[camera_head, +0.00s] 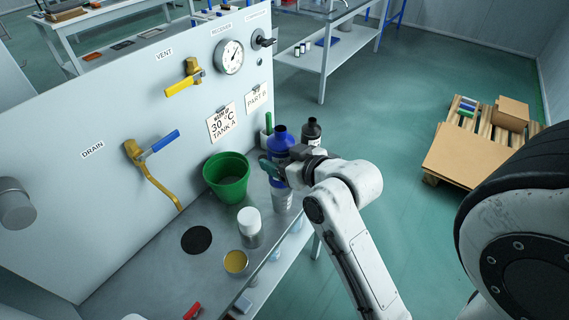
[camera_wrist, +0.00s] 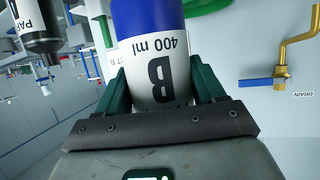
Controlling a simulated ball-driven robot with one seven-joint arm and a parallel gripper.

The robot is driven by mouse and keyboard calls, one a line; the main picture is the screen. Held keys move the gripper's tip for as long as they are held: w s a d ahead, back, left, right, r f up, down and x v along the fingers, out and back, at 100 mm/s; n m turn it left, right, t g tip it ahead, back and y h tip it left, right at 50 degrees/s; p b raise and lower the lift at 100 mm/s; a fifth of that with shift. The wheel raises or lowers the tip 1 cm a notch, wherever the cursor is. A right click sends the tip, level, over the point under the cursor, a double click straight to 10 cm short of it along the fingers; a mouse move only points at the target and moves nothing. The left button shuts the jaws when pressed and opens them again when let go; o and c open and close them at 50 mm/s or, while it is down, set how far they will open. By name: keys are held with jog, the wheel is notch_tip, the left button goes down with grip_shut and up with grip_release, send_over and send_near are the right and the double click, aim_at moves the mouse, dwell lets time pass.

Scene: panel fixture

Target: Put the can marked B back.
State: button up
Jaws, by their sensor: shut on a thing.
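The can marked B (camera_wrist: 152,75) is blue with a white label reading B and 400 ml. My gripper (camera_wrist: 155,100) is shut on it, with a green finger on each side of the label. In the head view the blue can (camera_head: 278,143) stands upright at my gripper (camera_head: 277,172), over the right edge of the grey bench (camera_head: 165,275). My gripper hides part of it, and I cannot tell whether its base touches anything. A dark bottle (camera_head: 312,131) stands just behind it; it also shows in the wrist view (camera_wrist: 44,42).
A green bucket (camera_head: 227,178) stands left of my gripper. A white-capped can (camera_head: 249,226), a yellow-topped tin (camera_head: 235,262) and a black disc (camera_head: 196,240) are nearer on the bench. The upright panel (camera_head: 110,190) carries valves, a gauge and a PART B card (camera_head: 257,97).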

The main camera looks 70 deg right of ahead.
jog(key=shift+w+d+f+p, duration=0.2)
jog(key=shift+w+d+f, duration=0.15)
jog(key=shift+d+f, duration=1.8)
jog(key=shift+w+d+f+p, duration=0.25)
jog(key=shift+w+d+f, duration=0.1)
jog(key=shift+d+f, duration=1.85)
jog(key=shift+w+d+f+p, duration=0.2)
jog(key=shift+w+d+f, duration=0.15)
jog(key=shift+d+f, duration=1.8)
jog(key=shift+d+r, duration=0.15)
jog(key=shift+r, duration=0.05)
jog(key=shift+f, duration=0.15)
jog(key=o, duration=1.5)
jog(key=shift+r, duration=0.2)
jog(key=b+v, duration=0.1)
jog(key=v, duration=1.1)
jog(key=shift+f+b, duration=0.15)
jog(key=shift+b, duration=0.15)
